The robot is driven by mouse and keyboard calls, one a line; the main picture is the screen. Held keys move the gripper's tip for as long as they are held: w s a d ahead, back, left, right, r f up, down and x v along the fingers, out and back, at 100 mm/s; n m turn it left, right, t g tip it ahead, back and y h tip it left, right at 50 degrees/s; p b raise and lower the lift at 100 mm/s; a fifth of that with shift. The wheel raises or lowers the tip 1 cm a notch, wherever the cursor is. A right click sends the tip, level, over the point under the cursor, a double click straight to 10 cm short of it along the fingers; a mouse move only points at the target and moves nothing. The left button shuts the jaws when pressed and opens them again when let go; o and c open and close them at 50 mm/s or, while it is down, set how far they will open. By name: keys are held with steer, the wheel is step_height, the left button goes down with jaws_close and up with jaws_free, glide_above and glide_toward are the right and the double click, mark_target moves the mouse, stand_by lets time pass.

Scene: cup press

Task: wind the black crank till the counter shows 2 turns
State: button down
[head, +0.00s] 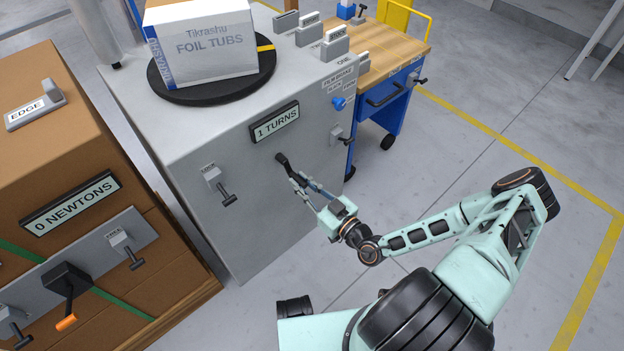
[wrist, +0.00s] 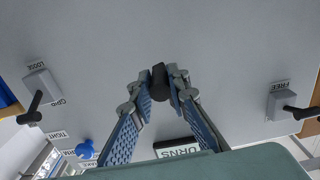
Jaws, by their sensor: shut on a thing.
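The black crank (head: 284,161) sticks out of the front of the grey cabinet, below the counter. The counter (head: 275,121) reads "1 TURNS". My gripper (head: 297,180) is at the crank with its fingers closed in on it. In the wrist view the crank's dark knob (wrist: 160,82) sits between the two blue-padded fingertips, and my gripper (wrist: 162,88) is shut on it. In that view the counter (wrist: 181,148) is upside down and partly cut off by my own gripper body. The crank's hub is not clearly visible.
A lever marked "FREE" (wrist: 284,104) and a lever marked "LOOSE" (wrist: 38,92) flank the crank. A blue knob (head: 339,103) is right of the counter. A box of foil tubs (head: 202,45) stands on a black turntable. A brown cabinet (head: 40,170) with its own crank stands left.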

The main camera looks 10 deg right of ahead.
steer(key=shift+s+a+f+m, duration=0.1)
steer(key=shift+s+a+m, duration=0.35)
steer(key=shift+m, duration=0.65)
steer(key=shift+a, duration=0.15)
steer(key=c, duration=1.8)
jaws_free()
steer(key=shift+c, duration=0.2)
step_height(320, 180, up, 10)
